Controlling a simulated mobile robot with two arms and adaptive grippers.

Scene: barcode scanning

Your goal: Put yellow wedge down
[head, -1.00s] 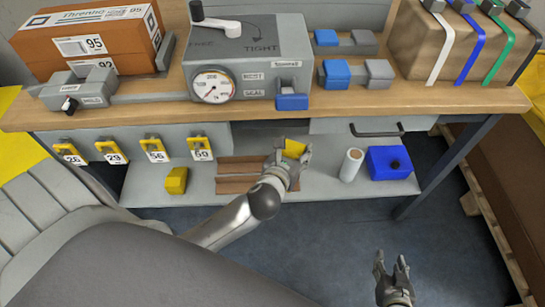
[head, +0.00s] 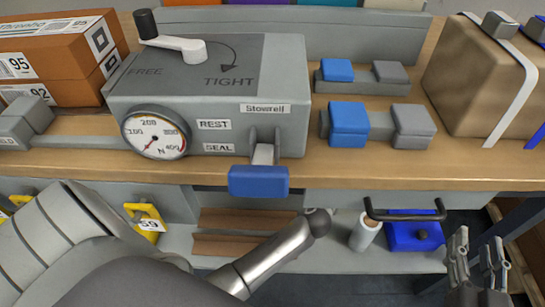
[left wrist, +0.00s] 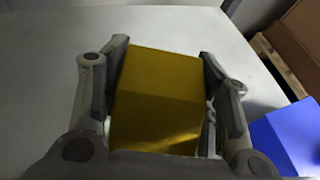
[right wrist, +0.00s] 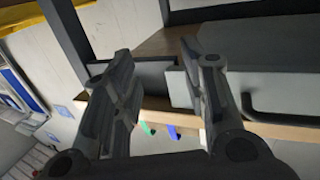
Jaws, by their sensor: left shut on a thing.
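The yellow wedge (left wrist: 158,95) sits between the fingers of my left gripper (left wrist: 158,100) in the left wrist view. The gripper is shut on it, over the pale grey shelf (left wrist: 45,80). I cannot tell whether the wedge touches the shelf. In the head view my left arm reaches toward the lower shelf (head: 300,262), and its gripper and the wedge are hidden there. My right gripper (head: 478,265) is at the lower right of the head view, with its fingers apart and empty. The right wrist view also shows it open (right wrist: 160,90), with nothing between the fingers.
A blue box (head: 415,235) and a white roll (head: 366,232) stand on the lower shelf. Brown strips (head: 235,244) lie there too. Above is the bench edge (head: 380,177), with a dark drawer handle (head: 405,214) and a blue lever (head: 258,181) jutting forward.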

